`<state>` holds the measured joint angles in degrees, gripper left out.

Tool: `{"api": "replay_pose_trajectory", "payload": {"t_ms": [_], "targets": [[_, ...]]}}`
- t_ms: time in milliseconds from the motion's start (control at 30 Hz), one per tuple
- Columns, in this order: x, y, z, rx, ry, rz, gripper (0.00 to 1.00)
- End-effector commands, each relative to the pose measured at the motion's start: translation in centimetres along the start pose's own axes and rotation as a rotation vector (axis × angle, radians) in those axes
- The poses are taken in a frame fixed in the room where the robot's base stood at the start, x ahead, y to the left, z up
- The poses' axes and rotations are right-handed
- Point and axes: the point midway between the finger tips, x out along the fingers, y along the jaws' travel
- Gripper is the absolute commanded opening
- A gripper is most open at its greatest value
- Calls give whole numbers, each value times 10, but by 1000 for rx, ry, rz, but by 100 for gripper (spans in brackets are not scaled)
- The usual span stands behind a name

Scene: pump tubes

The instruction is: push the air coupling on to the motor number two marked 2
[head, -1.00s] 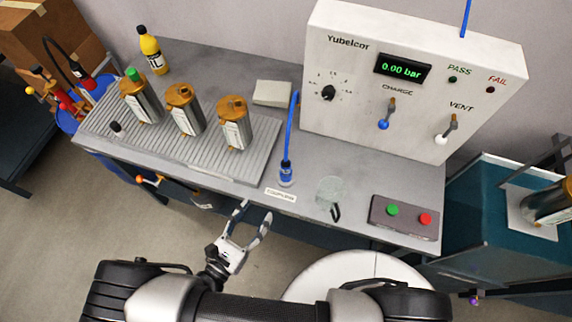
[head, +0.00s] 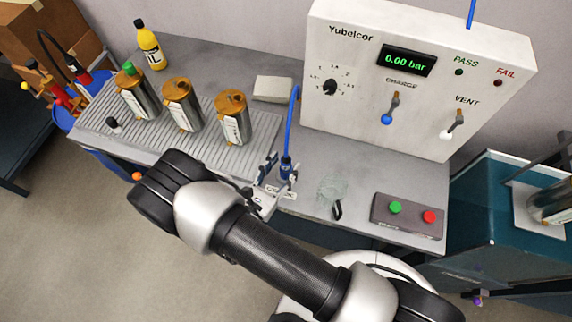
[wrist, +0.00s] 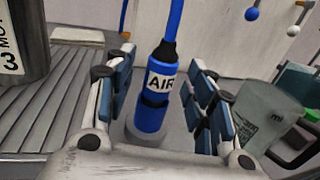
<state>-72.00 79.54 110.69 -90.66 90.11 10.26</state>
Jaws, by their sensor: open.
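The blue air coupling (head: 286,168) stands upright at the bench front, with a blue hose rising from its top. Its "AIR" label faces me in the wrist view (wrist: 158,82), where its foot sits in a grey round holder (wrist: 147,136). My gripper (head: 279,177) is open, with one finger on each side of the coupling; gaps show on both sides. Three silver motors with brown tops stand on a ribbed mat to the left. The middle motor (head: 182,106) has a label too small to read. The nearest motor (wrist: 22,45) shows a 3 in the wrist view.
The ribbed mat (head: 195,142) fills the bench's left. A clear measuring cup (head: 331,190) stands close right of the coupling, beside a box with green and red buttons (head: 408,216). Behind is the white Yubelcor panel (head: 345,120), reading 0.00 bar. A yellow bottle (head: 149,46) stands at back left.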

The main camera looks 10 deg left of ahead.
Motion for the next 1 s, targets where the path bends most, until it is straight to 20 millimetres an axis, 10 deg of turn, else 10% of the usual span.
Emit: {"api": "replay_pose_trajectory", "payload": {"t_ms": [400,1000], "targets": [[18,0,0,-1,0,1,49],[18,0,0,-1,0,0,9]]}}
